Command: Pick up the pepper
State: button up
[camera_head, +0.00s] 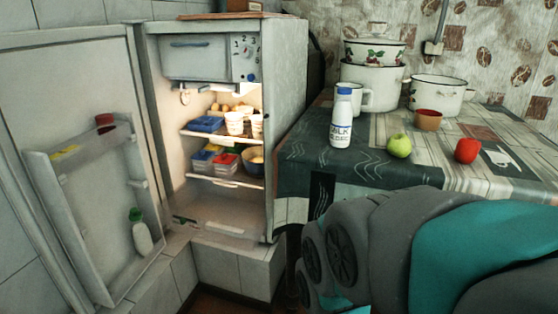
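A rounded red pepper (467,150) sits on the cloth-covered table (300,160), toward the right and near its front edge. It shows whole, with nothing in front of it. My grey and teal arm fills the lower right of the head view, in front of the table and below the pepper. I cannot make out my gripper's fingers in this view. Nothing is seen touching the pepper.
A green apple (399,146) and a milk bottle (341,118) stand left of the pepper. A brown cup (428,120), white mug (357,97) and enamel pots (437,95) stand behind. At left, an open fridge (285,110) holds food; its door (75,200) is swung out.

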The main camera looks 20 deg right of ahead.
aim_at(466, 149)
jog(key=z, duration=1.3)
